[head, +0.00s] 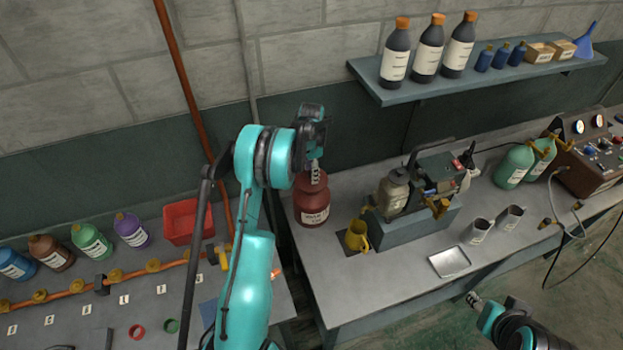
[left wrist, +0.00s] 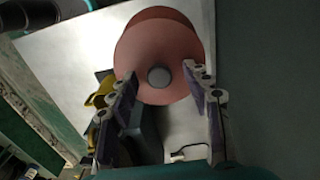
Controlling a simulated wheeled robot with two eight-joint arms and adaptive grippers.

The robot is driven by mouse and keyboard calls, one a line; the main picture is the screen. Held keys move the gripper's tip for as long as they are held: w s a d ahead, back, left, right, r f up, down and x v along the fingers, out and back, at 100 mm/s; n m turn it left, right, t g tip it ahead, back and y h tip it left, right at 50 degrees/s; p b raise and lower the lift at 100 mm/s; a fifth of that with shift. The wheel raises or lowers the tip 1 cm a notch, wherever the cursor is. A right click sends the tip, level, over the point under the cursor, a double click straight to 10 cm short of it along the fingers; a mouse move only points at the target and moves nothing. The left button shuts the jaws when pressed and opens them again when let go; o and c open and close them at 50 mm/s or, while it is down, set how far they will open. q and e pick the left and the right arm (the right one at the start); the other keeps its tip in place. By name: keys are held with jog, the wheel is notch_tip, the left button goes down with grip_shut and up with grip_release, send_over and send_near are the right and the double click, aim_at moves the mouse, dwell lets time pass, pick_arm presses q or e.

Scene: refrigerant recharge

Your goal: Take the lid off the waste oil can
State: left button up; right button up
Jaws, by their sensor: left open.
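The red waste oil can (head: 311,207), with a white label, stands at the left end of the right-hand bench. My left gripper (head: 315,172) is right above its top and partly hides the lid.
A yellow jug (head: 357,236) stands close right of the can, beside a grey machine (head: 412,222). A metal tray (head: 449,262) and two grey cups lie farther right. A red bin (head: 187,222) is on the left bench. A shelf (head: 470,80) with bottles hangs above.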

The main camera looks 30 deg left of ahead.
pick_arm(q)
grip_shut()
jog(key=shift+r, duration=0.1)
